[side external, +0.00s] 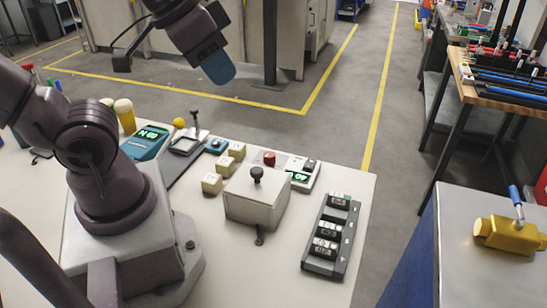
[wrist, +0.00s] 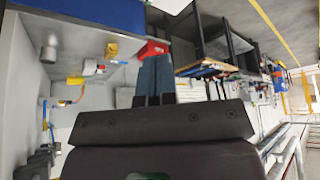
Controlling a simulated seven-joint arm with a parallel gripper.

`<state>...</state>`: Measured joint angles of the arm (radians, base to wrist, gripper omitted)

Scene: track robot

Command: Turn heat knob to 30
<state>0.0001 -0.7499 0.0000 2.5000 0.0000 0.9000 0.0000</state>
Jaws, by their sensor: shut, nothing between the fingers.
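My gripper (side external: 217,68) is high above the far side of the white table in the side view, with its blue fingertips pointing down. It is well apart from everything on the table. In the wrist view its fingers (wrist: 154,78) are together and empty. A small unit with a green lit display (side external: 299,176) and a dark knob (side external: 310,163) is at the table's far right. A red knob (side external: 269,158) is just left of it. A teal unit with another green display (side external: 150,134) is at the left. I cannot tell which knob is the heat knob; the labels are too small.
A grey box with a black knob (side external: 257,173) stands mid-table. A dark panel with several switches (side external: 331,236) is at the right. A tool bench (side external: 515,90) stands to the right.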

